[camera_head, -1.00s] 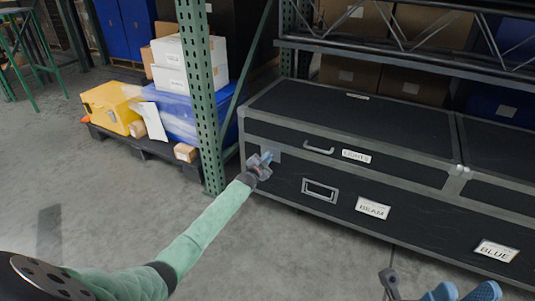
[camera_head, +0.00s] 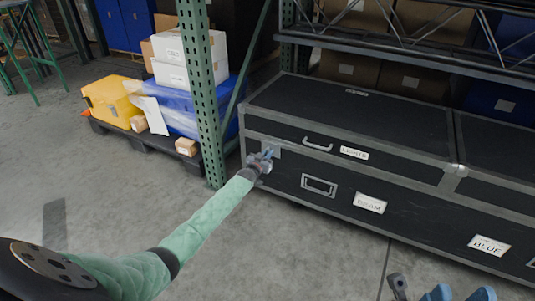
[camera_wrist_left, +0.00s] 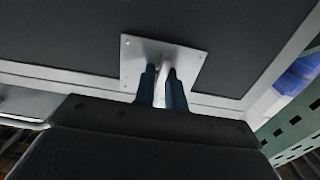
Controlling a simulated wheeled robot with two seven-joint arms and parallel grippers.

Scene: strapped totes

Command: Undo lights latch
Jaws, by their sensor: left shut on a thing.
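The black case labelled LIGHTS (camera_head: 354,153) has a light metal latch plate (camera_head: 277,153) near the left end of its front. In the left wrist view the latch plate (camera_wrist_left: 190,62) is square, with a pale latch piece (camera_wrist_left: 163,78) standing out from it. My left gripper (camera_head: 265,157) is at this latch. Its dark blue fingers, also in the left wrist view (camera_wrist_left: 162,90), are shut on the latch piece, one on each side. The fingers hide part of it.
A handle (camera_head: 317,145) is on the case front, right of the latch. A green rack post (camera_head: 204,100) stands close left of my left forearm. A pallet (camera_head: 150,145) with boxes stands behind it.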

